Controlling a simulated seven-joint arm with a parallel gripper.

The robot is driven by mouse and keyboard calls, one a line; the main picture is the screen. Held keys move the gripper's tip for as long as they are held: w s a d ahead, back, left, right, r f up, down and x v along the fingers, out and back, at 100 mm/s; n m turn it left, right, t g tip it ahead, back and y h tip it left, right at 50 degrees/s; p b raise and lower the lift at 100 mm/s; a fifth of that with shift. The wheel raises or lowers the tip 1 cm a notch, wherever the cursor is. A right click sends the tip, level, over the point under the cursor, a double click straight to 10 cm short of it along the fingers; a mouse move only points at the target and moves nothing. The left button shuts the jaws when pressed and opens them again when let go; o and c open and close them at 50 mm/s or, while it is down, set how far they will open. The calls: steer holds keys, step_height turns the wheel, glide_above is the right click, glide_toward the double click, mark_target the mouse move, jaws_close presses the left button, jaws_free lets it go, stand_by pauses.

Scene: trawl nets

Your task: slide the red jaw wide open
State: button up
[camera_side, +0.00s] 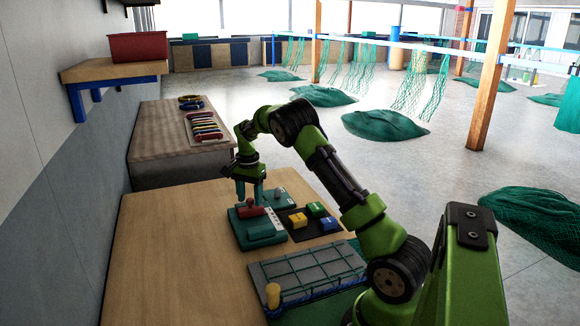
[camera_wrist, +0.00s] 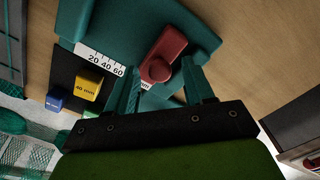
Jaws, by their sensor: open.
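The red jaw (camera_side: 251,211) sits on a teal gauge (camera_side: 250,241) on the wooden bench. In the wrist view the red jaw (camera_wrist: 170,46) is a flat bar with a round knob (camera_wrist: 155,70) at its near end. A white scale (camera_wrist: 100,61) marked 20, 40, 60 lies beside it. My gripper (camera_side: 249,196) points down over the jaw. In the wrist view my gripper (camera_wrist: 160,69) is open, with one teal fingertip either side of the knob. A gap shows on the left; contact on the right is unclear. The fingers hide part of the gauge.
A black mat (camera_side: 285,214) with yellow (camera_side: 298,220), green (camera_side: 317,209) and blue (camera_side: 327,225) blocks lies right of the gauge. A netted tray (camera_side: 268,257) and yellow-topped peg (camera_side: 273,294) are nearer the camera. The bench's left part is clear.

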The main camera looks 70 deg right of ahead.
mark_target(250, 199)
steer(key=shift+r, duration=0.1)
step_height(250, 199, up, 17)
stand_by(0.4)
steer(key=s+a+n+t+y, duration=0.1)
steer(key=s+a+n+t, duration=0.2)
steer(key=s+a+n, duration=0.4)
steer(key=s+a+n+t+y, duration=0.1)
steer(key=s+a+n+t, duration=0.3)
steer(key=s+a, duration=1)
steer(key=a+n, duration=0.3)
steer(key=a, duration=0.6)
steer(key=shift+s+a+r, duration=0.15)
steer(key=shift+s+a, duration=0.15)
steer(key=shift+a, duration=0.05)
